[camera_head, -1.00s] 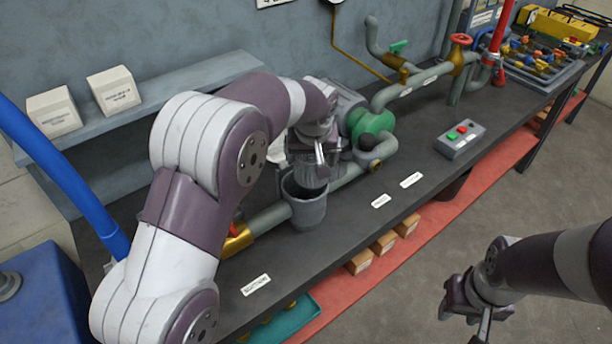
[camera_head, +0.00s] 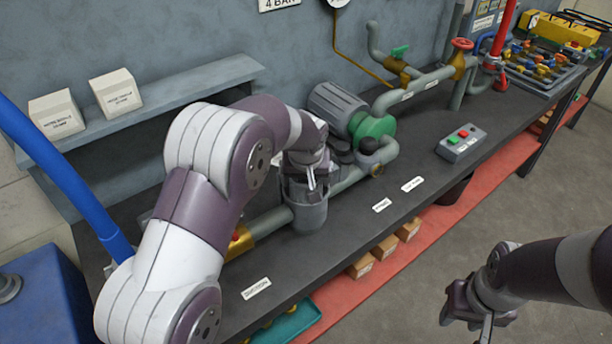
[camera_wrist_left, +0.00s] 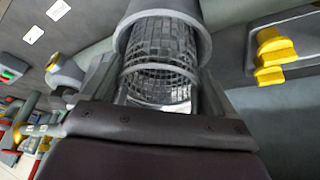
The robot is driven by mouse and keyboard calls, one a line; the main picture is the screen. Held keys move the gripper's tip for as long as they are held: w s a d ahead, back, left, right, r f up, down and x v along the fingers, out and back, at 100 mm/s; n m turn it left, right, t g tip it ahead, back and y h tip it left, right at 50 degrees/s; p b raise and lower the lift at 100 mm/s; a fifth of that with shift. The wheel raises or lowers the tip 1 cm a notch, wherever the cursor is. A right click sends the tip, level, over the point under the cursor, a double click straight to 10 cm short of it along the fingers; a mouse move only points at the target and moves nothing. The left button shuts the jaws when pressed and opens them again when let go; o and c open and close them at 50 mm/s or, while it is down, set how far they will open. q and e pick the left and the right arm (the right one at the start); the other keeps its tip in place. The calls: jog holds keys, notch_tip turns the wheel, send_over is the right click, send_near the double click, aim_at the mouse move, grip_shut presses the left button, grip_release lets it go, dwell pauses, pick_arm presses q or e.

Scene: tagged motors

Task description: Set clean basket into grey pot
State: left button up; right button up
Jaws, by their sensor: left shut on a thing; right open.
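The grey pot (camera_head: 309,214) stands in the pipe line on the dark bench. My left gripper (camera_head: 313,188) points down at the pot's mouth, with its fingertips at the rim in the head view. In the left wrist view my left gripper (camera_wrist_left: 155,85) is shut on the wire mesh basket (camera_wrist_left: 160,62). The basket's far end lies inside the round grey rim of the pot (camera_wrist_left: 165,17). How deep it sits is hidden. In the head view the arm and pot wall hide the basket. My right gripper (camera_head: 478,315) is open and empty over the floor, off the bench.
A green and grey pump motor (camera_head: 372,128) and pipes stand right of the pot. A button box (camera_head: 460,142) sits farther right. A brass fitting (camera_head: 240,243) with a red part is left of the pot. The bench front (camera_head: 335,238) is mostly clear.

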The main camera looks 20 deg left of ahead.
pick_arm(q)
jog(key=o, duration=0.9)
jog(key=shift+r, duration=0.25)
jog(key=shift+r+p, duration=0.8)
jog(key=shift+p, duration=0.05)
jog(key=b+v, duration=0.1)
jog(key=v, duration=1)
jog(key=s+a+f+m+g, duration=0.1)
jog(key=s+f, duration=0.3)
jog(key=s, duration=0.3)
jog(key=s+a+f+m+g, duration=0.1)
jog(key=s+f, duration=0.3)
jog(key=s, duration=0.3)
jog(key=s+a+f+m+g+h, duration=0.1)
jog(key=s+f, duration=0.3)
jog(key=s, duration=0.3)
jog(key=shift+s+a+f, duration=0.2)
jog(key=shift+a+f, duration=0.05)
jog(key=shift+f, duration=0.05)
jog(key=shift+r+p, duration=0.6)
jog(key=shift+r, duration=0.15)
